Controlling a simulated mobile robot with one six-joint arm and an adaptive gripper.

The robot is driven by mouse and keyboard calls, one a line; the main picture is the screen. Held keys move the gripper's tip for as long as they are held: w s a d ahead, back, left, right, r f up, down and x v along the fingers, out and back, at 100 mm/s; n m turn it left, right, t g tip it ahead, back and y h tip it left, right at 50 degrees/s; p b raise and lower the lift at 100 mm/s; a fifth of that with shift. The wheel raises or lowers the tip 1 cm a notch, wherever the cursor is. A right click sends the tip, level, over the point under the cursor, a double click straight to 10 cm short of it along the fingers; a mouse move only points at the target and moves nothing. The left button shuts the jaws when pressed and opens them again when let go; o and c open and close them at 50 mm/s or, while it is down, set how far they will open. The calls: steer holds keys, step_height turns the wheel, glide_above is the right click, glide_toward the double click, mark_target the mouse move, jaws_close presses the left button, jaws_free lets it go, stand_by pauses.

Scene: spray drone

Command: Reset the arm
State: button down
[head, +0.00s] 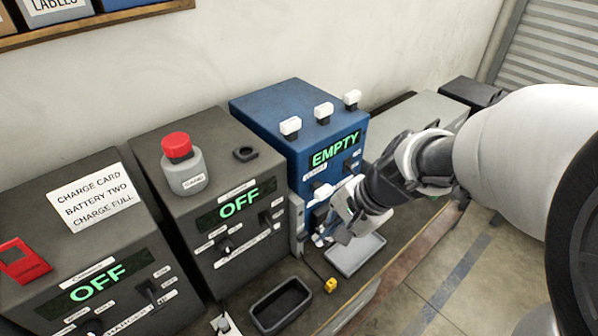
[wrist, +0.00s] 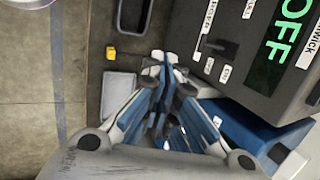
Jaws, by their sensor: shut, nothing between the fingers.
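My gripper (head: 322,228) is in front of the blue machine (head: 258,111), whose green display reads EMPTY. Its fingers hide part of that machine's lower front. In the wrist view my gripper (wrist: 158,66) has its blue and white fingers together at the tips, with nothing between them. My white arm reaches in from the right of the head view.
Two dark chargers, the middle one (head: 142,140) and the left one (head: 25,190), show OFF. A red-capped bottle (head: 184,168) stands on the middle charger. A dark tray (head: 281,306), a grey tray (head: 355,255) and a yellow block (head: 330,286) lie on the bench.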

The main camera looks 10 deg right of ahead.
steer(key=shift+s+d+r, duration=0.35)
steer(key=shift+s+d, duration=0.1)
steer(key=shift+s, duration=0.1)
steer(key=s+d+r+n+h, duration=0.1)
steer(key=s+r+n+h, duration=0.1)
steer(key=s+n, duration=0.3)
steer(key=s+d+r+n+t+h, duration=0.1)
steer(key=s+d+r+n+h, duration=0.1)
steer(key=s+r+n, duration=0.3)
steer(key=s, duration=0.4)
steer(key=shift+r+n+t, duration=0.2)
steer(key=shift+n+t, duration=0.1)
steer(key=shift+n, duration=0.1)
steer(key=shift+a, duration=0.1)
